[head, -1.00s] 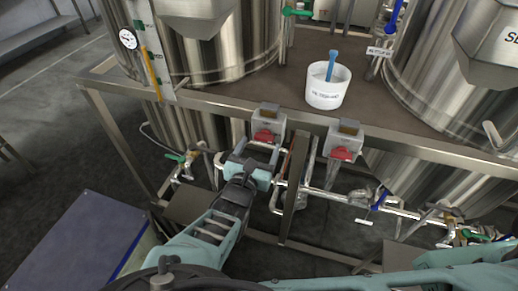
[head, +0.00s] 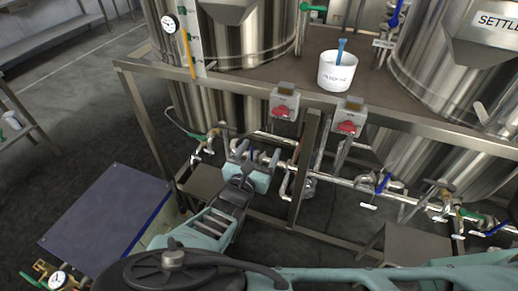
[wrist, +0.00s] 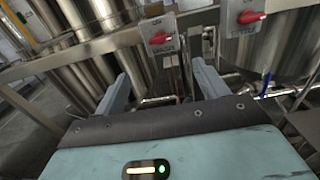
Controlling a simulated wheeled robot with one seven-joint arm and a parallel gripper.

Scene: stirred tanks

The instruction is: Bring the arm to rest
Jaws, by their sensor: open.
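My gripper (head: 258,157) is in front of the tank stand in the head view, below the two switch boxes. Its fingers are apart with nothing between them. In the wrist view my gripper (wrist: 162,88) also shows two spread, empty fingers. The left switch box (head: 284,103) and the right switch box (head: 348,118) each carry a red rotary knob and hang on the stand's front rail. They also show beyond the fingers in the wrist view, as a left box (wrist: 158,32) and a right box (wrist: 240,20). My gripper touches neither box.
A white bucket (head: 336,73) with a blue handle sticking out stands on the stand's deck between two steel tanks. Pipes and valves (head: 345,182) run below the rail. A blue-grey flat top (head: 105,225) is at lower left. Open floor (head: 75,110) lies at left.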

